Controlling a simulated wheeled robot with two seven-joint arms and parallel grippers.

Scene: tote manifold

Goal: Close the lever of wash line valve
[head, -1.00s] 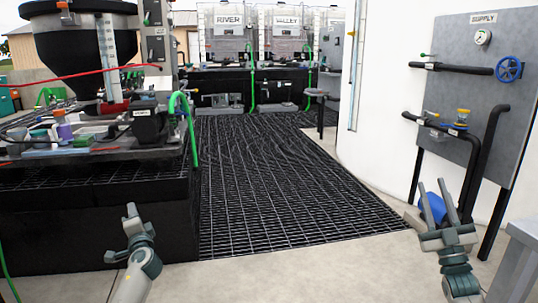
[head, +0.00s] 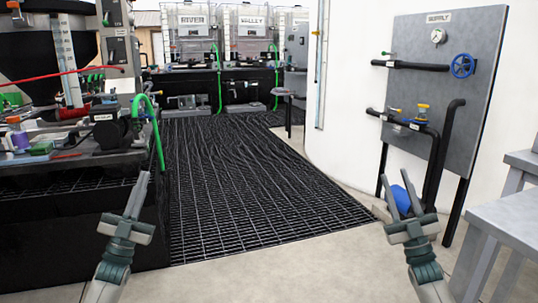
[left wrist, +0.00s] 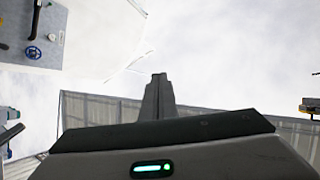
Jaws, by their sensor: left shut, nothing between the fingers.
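The grey supply panel (head: 461,110) stands at the right of the head view. An upper black pipe (head: 425,67) on it carries a small green-handled valve (head: 387,54). A lower black pipe (head: 405,124) carries a valve with a yellow handle (head: 395,110) and a yellow-and-blue fitting (head: 422,112). The small tags are unreadable, so I cannot tell which valve is the wash line's. My left gripper (head: 139,186) is shut and empty, left of the mat and far from the panel; its fingers (left wrist: 156,97) show in the left wrist view. My right gripper (head: 394,177) is open, in front of the panel's lower left.
A blue object (head: 401,201) shows behind my right gripper's fingers; I cannot tell whether they touch. A blue handwheel (head: 462,65) and gauge (head: 438,36) sit on the panel. Grey tables (head: 508,216) stand at right, a cluttered bench (head: 75,160) at left. Black floor matting (head: 250,190) lies between.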

